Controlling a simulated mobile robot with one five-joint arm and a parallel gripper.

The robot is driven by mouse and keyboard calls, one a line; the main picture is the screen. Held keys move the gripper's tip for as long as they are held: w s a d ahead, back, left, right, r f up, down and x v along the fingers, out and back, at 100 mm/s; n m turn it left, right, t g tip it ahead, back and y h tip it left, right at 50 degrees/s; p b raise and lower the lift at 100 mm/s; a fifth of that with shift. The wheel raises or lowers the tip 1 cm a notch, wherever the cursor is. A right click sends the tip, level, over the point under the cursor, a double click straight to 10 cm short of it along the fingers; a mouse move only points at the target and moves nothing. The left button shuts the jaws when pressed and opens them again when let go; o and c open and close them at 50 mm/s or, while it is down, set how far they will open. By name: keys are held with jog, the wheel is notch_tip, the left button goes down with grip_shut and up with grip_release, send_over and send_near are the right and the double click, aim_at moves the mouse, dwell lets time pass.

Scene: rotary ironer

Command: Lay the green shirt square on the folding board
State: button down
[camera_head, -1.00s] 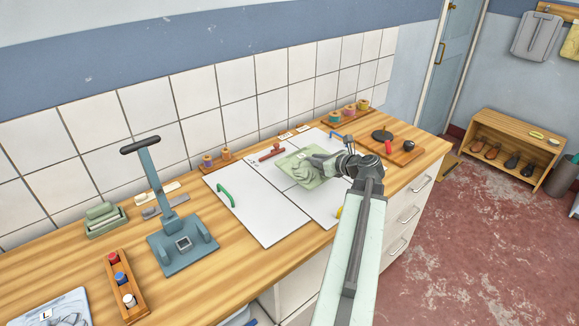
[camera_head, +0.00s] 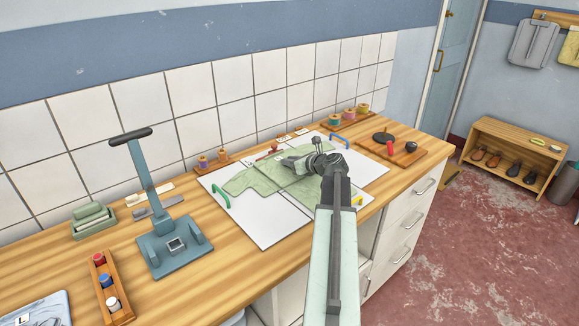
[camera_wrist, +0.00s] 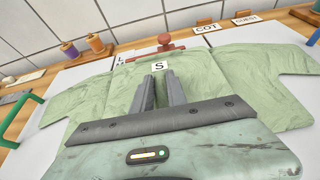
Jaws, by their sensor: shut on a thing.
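The green shirt (camera_head: 262,180) lies spread over the white folding board (camera_head: 283,226). Its sleeves stretch left and right, and an "S" label shows near its collar in the wrist view (camera_wrist: 160,67). It looks roughly in line with the board there; whether it is exactly square I cannot tell. My gripper (camera_head: 290,162) is over the shirt's upper middle. In the wrist view its two fingers (camera_wrist: 163,92) are close together on the cloth just below the label, shut on the shirt. My wrist hides the shirt's lower part.
The board has a green handle (camera_head: 221,196), a blue handle (camera_head: 340,137) and a yellow handle (camera_head: 357,201). A red clamp-like piece (camera_wrist: 163,42) is at the board's back edge. A teal press (camera_head: 174,246) stands left; a wooden board with tools (camera_head: 398,150) is right.

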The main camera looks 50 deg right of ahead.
jog(key=c, duration=1.7)
grip_release()
jog(key=shift+f, duration=0.15)
jog(key=shift+c, duration=0.2)
jog(key=o, duration=0.4)
jog(key=shift+r, duration=0.25)
jog(key=p+v, duration=0.4)
jog(key=v, duration=0.7)
jog(key=shift+s+a+r+p, duration=0.1)
jog(key=shift+s+r+p, duration=0.1)
jog(key=shift+p, duration=0.1)
jog(key=shift+s, duration=0.3)
